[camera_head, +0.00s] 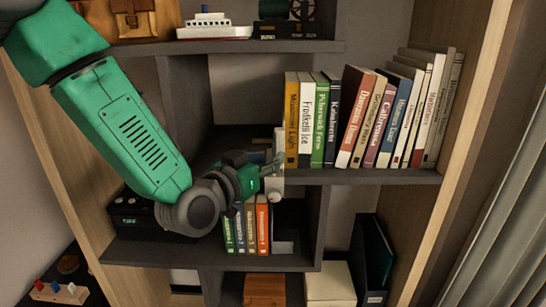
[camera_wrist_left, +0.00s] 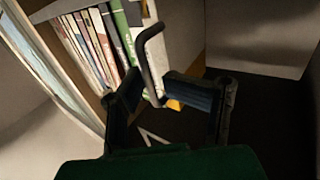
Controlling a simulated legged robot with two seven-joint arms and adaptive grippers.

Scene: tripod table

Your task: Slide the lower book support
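Several books (camera_head: 247,228) stand upright on the lower shelf, with the last one orange. A grey, plate-like piece (camera_head: 284,246) right of them looks like the lower book support; it is dark and partly hidden. My left gripper (camera_head: 268,172) is above these books, near the upper shelf's left end, beside a pale upright plate (camera_head: 279,143) at the upper books. In the left wrist view its fingers (camera_wrist_left: 158,95) are apart, with a bent dark bar (camera_wrist_left: 150,62) reaching between them. I cannot tell whether they touch it. My right gripper is not in view.
The upper shelf (camera_head: 370,177) holds a long book row (camera_head: 350,118), some leaning. A black box (camera_head: 148,216) stands left on the lower shelf. A toy ship (camera_head: 214,26) is above. Dark folders (camera_head: 374,255) and a wooden box (camera_head: 265,289) are below.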

